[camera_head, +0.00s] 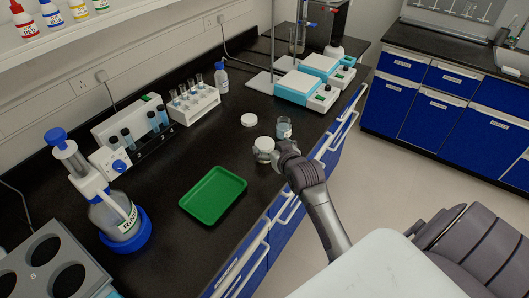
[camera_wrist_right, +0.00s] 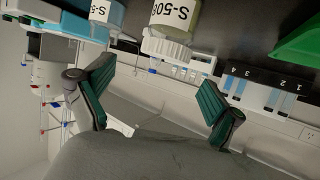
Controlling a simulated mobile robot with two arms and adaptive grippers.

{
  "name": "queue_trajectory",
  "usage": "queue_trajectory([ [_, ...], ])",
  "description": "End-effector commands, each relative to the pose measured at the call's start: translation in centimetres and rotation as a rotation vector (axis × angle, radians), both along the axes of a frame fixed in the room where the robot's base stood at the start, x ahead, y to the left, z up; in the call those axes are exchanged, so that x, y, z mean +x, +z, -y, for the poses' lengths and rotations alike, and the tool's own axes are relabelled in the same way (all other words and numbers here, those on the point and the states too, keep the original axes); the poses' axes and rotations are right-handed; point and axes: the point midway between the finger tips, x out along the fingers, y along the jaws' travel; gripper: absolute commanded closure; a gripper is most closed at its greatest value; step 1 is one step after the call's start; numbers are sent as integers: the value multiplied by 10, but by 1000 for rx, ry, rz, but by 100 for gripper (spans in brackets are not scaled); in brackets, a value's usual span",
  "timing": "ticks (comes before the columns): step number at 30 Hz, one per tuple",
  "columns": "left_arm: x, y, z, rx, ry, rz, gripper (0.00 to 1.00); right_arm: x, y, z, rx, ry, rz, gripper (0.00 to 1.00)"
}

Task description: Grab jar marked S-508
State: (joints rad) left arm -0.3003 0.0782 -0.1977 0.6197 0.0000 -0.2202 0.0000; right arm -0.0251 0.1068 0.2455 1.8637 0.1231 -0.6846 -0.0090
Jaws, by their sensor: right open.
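The jar marked S-508 (camera_wrist_right: 175,14) shows at the top of the right wrist view, which is upside down. It holds yellowish contents and has a white ribbed lid. In the head view, the white-lidded jar (camera_head: 263,148) stands on the black bench beside my right gripper (camera_head: 284,152). In the wrist view my right gripper (camera_wrist_right: 155,78) is open, with nothing between its fingers. The S-508 jar is beyond the fingertips, apart from them. A second jar (camera_head: 284,127) with blue liquid stands close by; its label (camera_wrist_right: 101,12) is cut off after "S-5". My left gripper is out of view.
A green tray (camera_head: 213,194) lies left of the jars. Bare bench lies between the tray and jars.

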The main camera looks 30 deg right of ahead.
Motion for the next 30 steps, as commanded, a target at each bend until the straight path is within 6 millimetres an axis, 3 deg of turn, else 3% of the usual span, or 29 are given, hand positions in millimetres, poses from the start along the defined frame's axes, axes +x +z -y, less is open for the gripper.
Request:
queue_trajectory([
  [15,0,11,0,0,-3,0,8,48,-24,6,-1,1,0,7],
  [23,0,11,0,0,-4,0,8,49,-26,7,-1,1,0,7],
  [30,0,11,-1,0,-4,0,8,49,-26,7,-1,0,-1,45],
])
